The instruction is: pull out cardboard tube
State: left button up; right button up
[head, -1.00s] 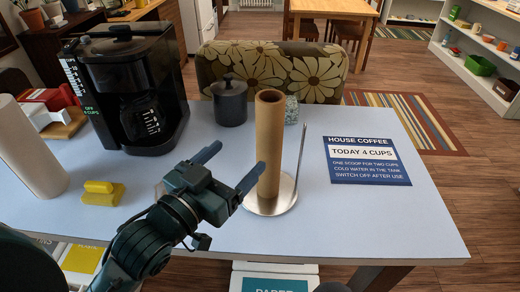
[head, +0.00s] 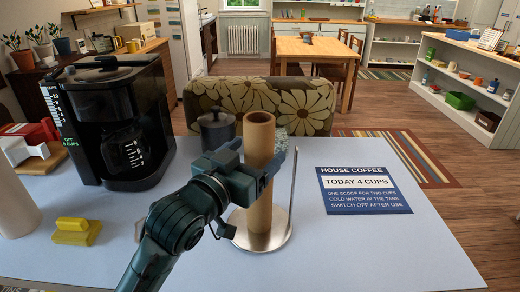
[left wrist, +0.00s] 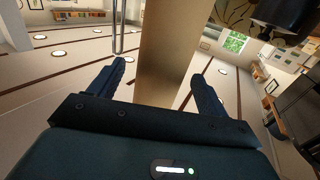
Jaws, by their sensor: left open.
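The brown cardboard tube (head: 260,135) stands upright on a round metal holder (head: 276,238) with a thin side rod, on the light blue table. My left gripper (head: 253,160) is at the tube's upper half, with its fingers open. In the left wrist view the tube (left wrist: 168,55) rises between the two spread fingers (left wrist: 157,85), with a visible gap on the left side. The tube's top stands above the gripper. My right gripper is not in view.
A black coffee maker (head: 112,122) stands left, with a dark lidded pot (head: 216,132) behind the gripper. A speckled block is partly hidden behind the tube. A blue coffee sign (head: 362,190) lies right.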

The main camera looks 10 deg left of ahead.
pick_arm(q)
jog(key=shift+x, duration=1.4)
grip_shut()
